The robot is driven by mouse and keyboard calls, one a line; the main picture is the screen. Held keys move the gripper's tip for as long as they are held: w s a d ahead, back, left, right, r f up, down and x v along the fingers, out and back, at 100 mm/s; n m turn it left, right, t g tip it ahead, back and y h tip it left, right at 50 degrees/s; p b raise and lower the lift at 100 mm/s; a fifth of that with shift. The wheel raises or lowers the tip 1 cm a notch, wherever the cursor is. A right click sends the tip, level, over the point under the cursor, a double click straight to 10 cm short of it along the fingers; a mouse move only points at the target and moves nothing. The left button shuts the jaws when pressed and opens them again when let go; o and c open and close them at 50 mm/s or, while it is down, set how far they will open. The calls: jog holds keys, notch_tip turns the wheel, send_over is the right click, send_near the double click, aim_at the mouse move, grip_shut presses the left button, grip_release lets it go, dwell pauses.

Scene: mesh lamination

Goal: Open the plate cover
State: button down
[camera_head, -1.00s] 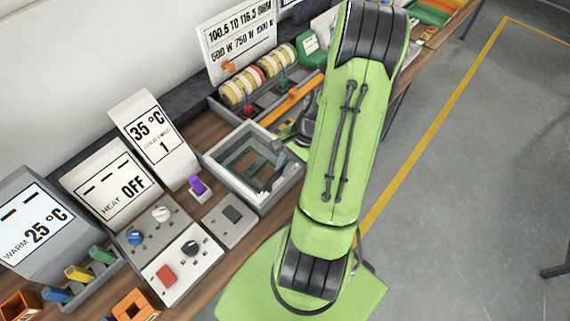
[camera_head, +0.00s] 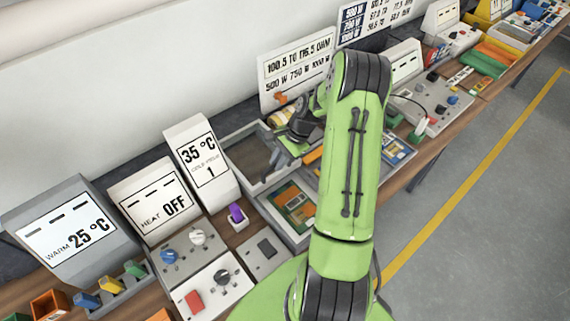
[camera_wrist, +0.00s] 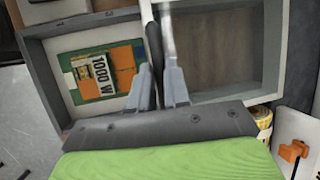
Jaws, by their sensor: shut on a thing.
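The plate cover (camera_head: 248,152) is a grey frame with a see-through window. In the head view it is swung open on the far side of its grey box (camera_head: 264,206), behind the uncovered plate area. My gripper (camera_head: 277,158) is at the cover, partly hidden by my arm. In the wrist view my gripper (camera_wrist: 159,72) is shut on the cover's dark upright handle (camera_wrist: 154,48). The cover (camera_wrist: 222,50) fills the right side there. A green and orange plate marked 1000 W (camera_wrist: 102,72) lies in the open box on the left.
A purple switch (camera_head: 236,213) and a control panel with knobs and a red button (camera_head: 194,301) stand left of the box. Display screens (camera_head: 150,204) line the back. Spools (camera_head: 283,116) sit close behind my gripper. The floor on the right is clear.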

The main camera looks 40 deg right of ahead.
jog(key=shift+w, duration=0.55)
jog(key=c, duration=1.1)
grip_release()
jog(key=shift+s, duration=0.1)
jog(key=p+v, duration=0.1)
jog(key=v, duration=1.4)
jog(key=shift+d+r, duration=0.2)
jog(key=shift+r, duration=0.15)
jog(key=shift+a, duration=0.1)
